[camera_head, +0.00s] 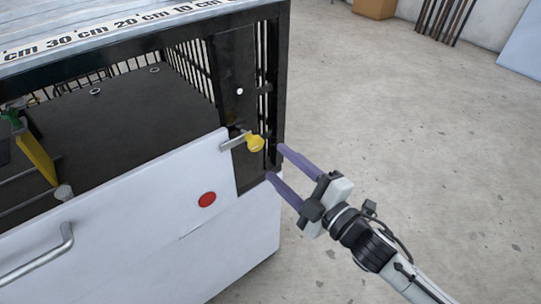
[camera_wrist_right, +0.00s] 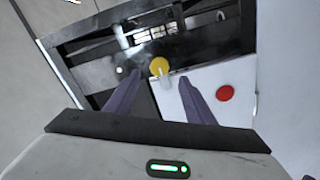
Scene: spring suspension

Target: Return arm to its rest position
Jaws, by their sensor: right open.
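My right gripper (camera_head: 275,165) is open beside the right front corner of a black-framed cabinet with white panels. Its two purple fingers point at the corner, and nothing shows between them in the head view. A yellow knob (camera_head: 255,143) on a short grey rod stands at the top right corner of the white front panel (camera_head: 130,215). In the right wrist view the yellow knob (camera_wrist_right: 159,66) lies ahead, between the lines of the two open fingers (camera_wrist_right: 155,100), apart from them as far as I can tell. My left gripper is not in view.
The cabinet top carries a ruler strip (camera_head: 110,27). The front panel has a red dot (camera_head: 207,199) and a metal handle (camera_head: 40,262). A yellow part (camera_head: 38,158) stands inside at left. A cardboard box (camera_head: 375,8) is far back. The floor at right is clear.

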